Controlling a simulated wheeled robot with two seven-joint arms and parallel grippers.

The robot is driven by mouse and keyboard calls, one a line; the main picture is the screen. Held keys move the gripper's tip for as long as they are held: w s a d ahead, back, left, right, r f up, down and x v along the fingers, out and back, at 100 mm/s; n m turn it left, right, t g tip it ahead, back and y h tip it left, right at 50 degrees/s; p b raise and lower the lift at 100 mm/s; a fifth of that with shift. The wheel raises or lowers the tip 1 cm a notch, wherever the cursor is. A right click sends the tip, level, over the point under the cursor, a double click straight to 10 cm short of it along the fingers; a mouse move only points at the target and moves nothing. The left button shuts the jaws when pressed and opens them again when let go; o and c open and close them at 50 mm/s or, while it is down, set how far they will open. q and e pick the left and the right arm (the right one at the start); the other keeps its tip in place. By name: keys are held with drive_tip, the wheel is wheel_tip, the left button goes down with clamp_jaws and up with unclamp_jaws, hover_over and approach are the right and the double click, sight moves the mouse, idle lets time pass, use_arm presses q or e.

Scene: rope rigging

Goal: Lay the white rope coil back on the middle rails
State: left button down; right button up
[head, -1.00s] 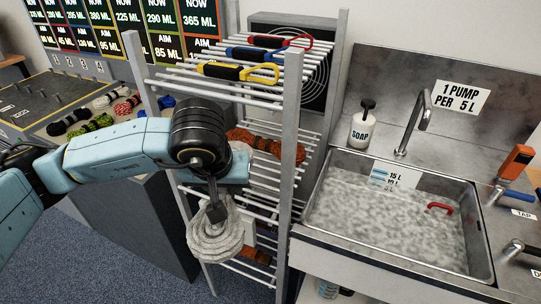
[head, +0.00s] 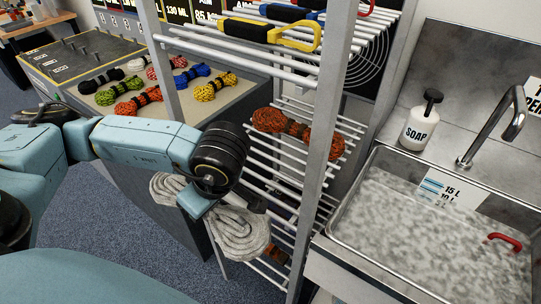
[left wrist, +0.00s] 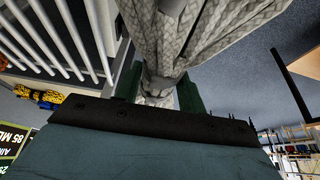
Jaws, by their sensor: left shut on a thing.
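The white rope coil (head: 238,234) hangs in front of the rack in the head view, with its other loop showing left of my wrist. My left gripper (left wrist: 158,88) is shut on the coil's bound middle, its fingers on either side of the rope in the left wrist view. In the head view my own wrist hides the fingers. The middle rails (head: 268,158) of the grey rack lie behind and above the coil. An orange rope coil (head: 298,132) lies on these rails at the back right. I cannot tell whether the white coil touches the rack. My right gripper is not in view.
The rack's front post (head: 323,150) stands right of the coil. Carabiner tools, including a yellow one (head: 275,32), lie on the top rails. A sink (head: 430,235) stands at right. Small coloured rope bundles (head: 138,101) lie on the bench at left.

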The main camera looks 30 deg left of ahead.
use_arm(q)
drive_tip(key=w, duration=0.9)
drive_tip(key=w+d, duration=0.1)
drive_tip(key=w, duration=0.4)
drive_tip(key=shift+w+d+r, duration=0.1)
drive_tip(key=shift+w, duration=0.75)
wheel_tip(320, 180, down, 3)
drive_tip(key=shift+f, duration=0.3)
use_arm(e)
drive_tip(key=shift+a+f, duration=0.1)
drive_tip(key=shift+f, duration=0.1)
use_arm(q)
drive_tip(key=c, duration=0.8)
unclamp_jaws()
drive_tip(key=shift+c, duration=0.2)
